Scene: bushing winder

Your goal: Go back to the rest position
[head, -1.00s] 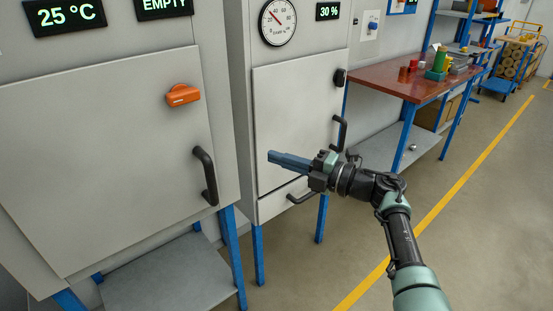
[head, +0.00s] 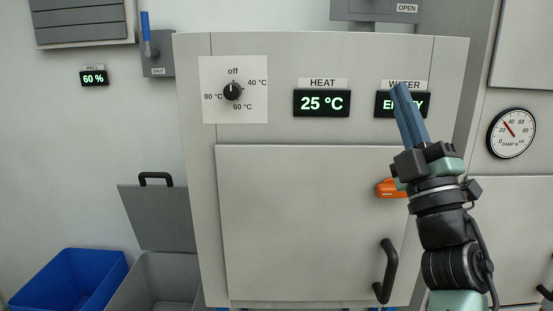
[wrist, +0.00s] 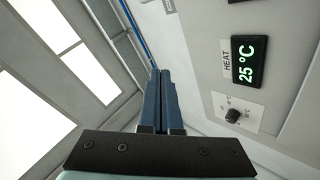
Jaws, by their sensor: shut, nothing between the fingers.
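My gripper (head: 408,115) is in the right part of the head view, raised with its blue fingers pointing up and slightly left. The fingers are together with nothing between them. They stand in front of the grey cabinet (head: 305,220) and partly cover its water display (head: 385,104), which seems to read EMPTY. In the wrist view my gripper (wrist: 160,85) points up toward the ceiling, with the heat display (wrist: 247,60) to its right. I see no object held.
The cabinet has a dial (head: 232,91) at off, a heat display (head: 322,103) at 25 °C, an orange latch (head: 389,189) and a black door handle (head: 387,270). A blue bin (head: 68,282) and a grey lidded bin (head: 155,285) stand at left. A round gauge (head: 511,133) is at right.

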